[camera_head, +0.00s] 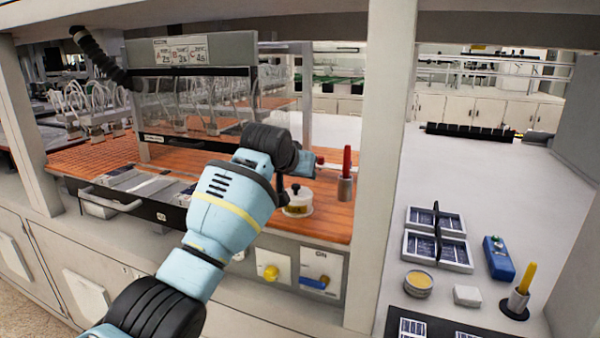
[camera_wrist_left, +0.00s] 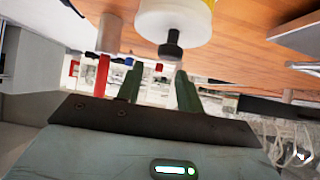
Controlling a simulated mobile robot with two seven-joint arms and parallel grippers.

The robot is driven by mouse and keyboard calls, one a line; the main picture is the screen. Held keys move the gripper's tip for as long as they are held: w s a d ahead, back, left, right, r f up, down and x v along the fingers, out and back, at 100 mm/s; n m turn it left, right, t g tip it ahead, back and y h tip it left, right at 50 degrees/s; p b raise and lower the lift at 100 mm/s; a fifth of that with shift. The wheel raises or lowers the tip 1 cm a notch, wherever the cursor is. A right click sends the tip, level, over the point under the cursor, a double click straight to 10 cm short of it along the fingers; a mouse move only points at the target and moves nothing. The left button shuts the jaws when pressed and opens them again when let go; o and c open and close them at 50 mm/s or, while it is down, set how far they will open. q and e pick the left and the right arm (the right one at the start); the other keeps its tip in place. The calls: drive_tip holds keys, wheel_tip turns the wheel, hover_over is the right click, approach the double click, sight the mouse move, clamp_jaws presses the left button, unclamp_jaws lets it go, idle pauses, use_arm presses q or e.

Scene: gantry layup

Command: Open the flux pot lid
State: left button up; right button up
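The flux pot (camera_head: 298,208) is a small white pot with a yellowish band and a dark knob on its lid, standing on the orange-brown work surface. In the left wrist view its white lid (camera_wrist_left: 200,28) and black knob (camera_wrist_left: 171,47) appear at the top, the picture being upside down. My left gripper (camera_wrist_left: 157,75) is open and empty. Its two greenish fingers point toward the knob, which shows just past the tips, nearer one finger; contact cannot be told. In the head view my left wrist mostly hides the fingers, just above the pot. My right gripper is out of view.
A red-handled tool in a metal holder (camera_head: 345,185) stands right of the pot. A clear panel (camera_head: 210,105) rises behind left. A white post (camera_head: 378,150) separates this bay from the right bench, which holds trays (camera_head: 438,235), a blue device (camera_head: 499,260) and a yellow-handled tool (camera_head: 522,285).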

use_arm(q)
drive_tip(key=shift+v, duration=0.8)
drive_tip(key=v, duration=0.6)
drive_tip(key=shift+s, duration=0.1)
